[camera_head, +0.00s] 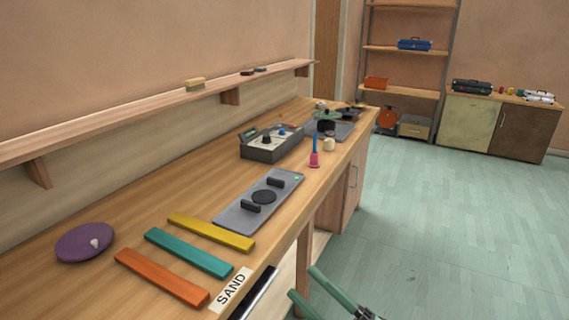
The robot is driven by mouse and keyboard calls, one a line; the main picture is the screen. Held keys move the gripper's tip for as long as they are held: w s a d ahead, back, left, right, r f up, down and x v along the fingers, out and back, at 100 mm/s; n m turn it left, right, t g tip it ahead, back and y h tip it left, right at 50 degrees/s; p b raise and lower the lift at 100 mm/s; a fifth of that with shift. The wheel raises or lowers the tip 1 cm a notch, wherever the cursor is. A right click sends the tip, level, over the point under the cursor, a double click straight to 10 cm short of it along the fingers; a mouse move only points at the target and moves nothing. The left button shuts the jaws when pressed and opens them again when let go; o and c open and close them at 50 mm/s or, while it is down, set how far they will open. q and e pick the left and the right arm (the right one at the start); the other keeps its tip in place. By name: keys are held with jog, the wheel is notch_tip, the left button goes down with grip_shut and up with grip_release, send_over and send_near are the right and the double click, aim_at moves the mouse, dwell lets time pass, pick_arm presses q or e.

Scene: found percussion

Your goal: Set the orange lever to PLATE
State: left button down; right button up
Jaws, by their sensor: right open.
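A grey control box (272,144) with a pale sloped top stands on the wooden workbench, toward its far half. Small dark and blue knobs show on it. I cannot make out an orange lever or the word PLATE on it at this size. My right gripper (302,281) shows at the bottom edge with two green fingers spread apart and nothing between them. It is off the bench's front edge, well short of the control box. My left gripper is not in view.
A purple disc (80,243), a grey plate (240,217) and a pink-based blue stick (315,158) are also there. The floor at right is clear.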

jog(key=s+d+f+m+h, duration=0.2)
jog(key=d+f+m+h, duration=0.2)
jog(key=f+m+h, duration=0.45)
jog(key=s+d+f+m+h, duration=0.2)
jog(key=d+f+m+h, duration=0.3)
jog(key=f, duration=0.6)
jog(key=s+d+f+m+g, duration=0.1)
jog(key=s+f+m+g, duration=0.1)
jog(key=s+f, duration=0.3)
jog(key=s+d+f+m+g+h, duration=0.1)
jog(key=s+f+m+g, duration=0.2)
jog(key=s+f, duration=0.3)
jog(key=shift+s+d+f+m+p, duration=0.2)
jog(key=shift+s+d+m+p, duration=0.05)
jog(key=shift+d+m+p, duration=0.2)
jog(key=shift+w, duration=0.1)
jog(key=shift+c, duration=0.5)
